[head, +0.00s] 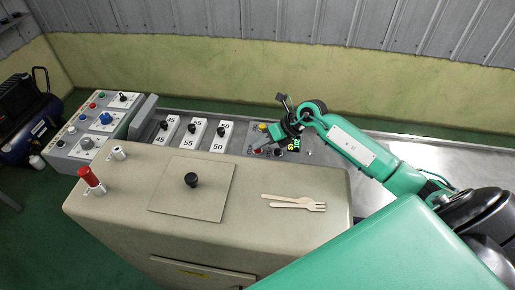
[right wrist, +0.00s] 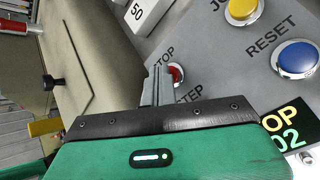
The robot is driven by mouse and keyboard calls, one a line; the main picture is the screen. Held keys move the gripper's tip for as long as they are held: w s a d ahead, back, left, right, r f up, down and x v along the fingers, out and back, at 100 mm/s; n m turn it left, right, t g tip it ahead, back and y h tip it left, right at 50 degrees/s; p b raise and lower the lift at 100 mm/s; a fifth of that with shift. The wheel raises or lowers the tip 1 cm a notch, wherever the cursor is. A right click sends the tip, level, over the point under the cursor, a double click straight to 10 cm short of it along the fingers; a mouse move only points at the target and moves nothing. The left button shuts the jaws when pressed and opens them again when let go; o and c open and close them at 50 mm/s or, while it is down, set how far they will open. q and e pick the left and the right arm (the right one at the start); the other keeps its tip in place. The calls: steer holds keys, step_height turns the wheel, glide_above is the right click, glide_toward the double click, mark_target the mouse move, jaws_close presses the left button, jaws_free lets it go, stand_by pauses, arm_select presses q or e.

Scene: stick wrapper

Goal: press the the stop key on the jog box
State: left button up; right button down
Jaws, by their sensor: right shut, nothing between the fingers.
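The jog box (head: 252,133) is a grey panel on the metal bench behind the beige cabinet. The red stop key (right wrist: 177,73) shows in the right wrist view, beside a partly covered label reading "TOP". A yellow key (right wrist: 242,9) and a blue key (right wrist: 297,58) labelled RESET are on the same panel. My right gripper (right wrist: 158,74) is shut and empty. Its fingertips overlap the left side of the red key in this view; I cannot tell whether they touch it. In the head view my right gripper (head: 270,146) is over the jog box. My left gripper is not in view.
The beige cabinet (head: 120,205) stands in front, with a black-knobbed plate (head: 215,200), wooden cutlery (head: 293,203) and a red-handled post (head: 91,180) on top. Numbered switch panels (head: 193,133) lie left of the jog box. Another control box (head: 95,125) is further left.

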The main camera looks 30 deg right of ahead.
mark_target(261, 152)
stand_by(0.3)
steer(key=shift+r+p, duration=0.5)
steer(key=shift+r, duration=0.35)
step_height(261, 152, up, 5)
steer(key=p, duration=0.2)
steer(key=shift+p, duration=0.4)
steer(key=shift+f, duration=0.1)
stand_by(0.4)
